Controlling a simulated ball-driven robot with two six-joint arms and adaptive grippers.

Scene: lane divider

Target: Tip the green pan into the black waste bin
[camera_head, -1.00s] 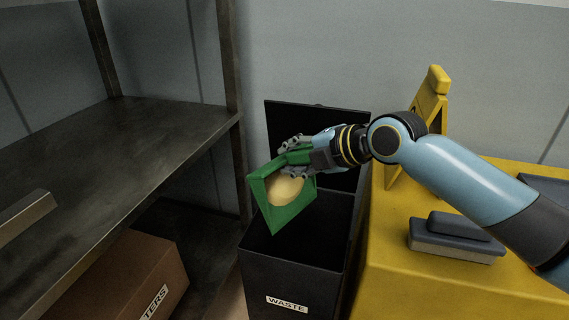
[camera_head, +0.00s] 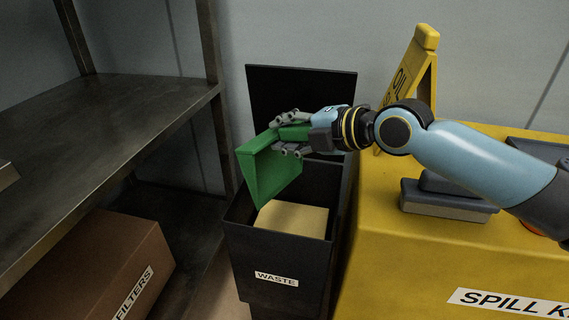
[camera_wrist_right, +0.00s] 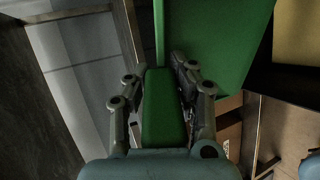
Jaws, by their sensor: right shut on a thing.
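The green pan (camera_head: 268,172) is tilted steeply over the open black waste bin (camera_head: 275,252), which carries a WASTE label. My right gripper (camera_head: 287,135) is shut on the pan's green handle; the handle also shows between the fingers in the right wrist view (camera_wrist_right: 163,110). A pale yellow mass (camera_head: 293,218) lies in the bin's mouth, below the pan. It also shows at the top right of the wrist view (camera_wrist_right: 296,32). The pan's inner face is mostly turned from the head view, so I cannot tell what it holds. My left gripper is not in view.
The bin's raised lid (camera_head: 300,95) stands behind the pan. A yellow spill kit box (camera_head: 400,270) with a grey-blue brush (camera_head: 449,197) and a yellow sign (camera_head: 415,65) is at the right. A metal shelf (camera_head: 110,125) and a FILTERS carton (camera_head: 90,265) are at the left.

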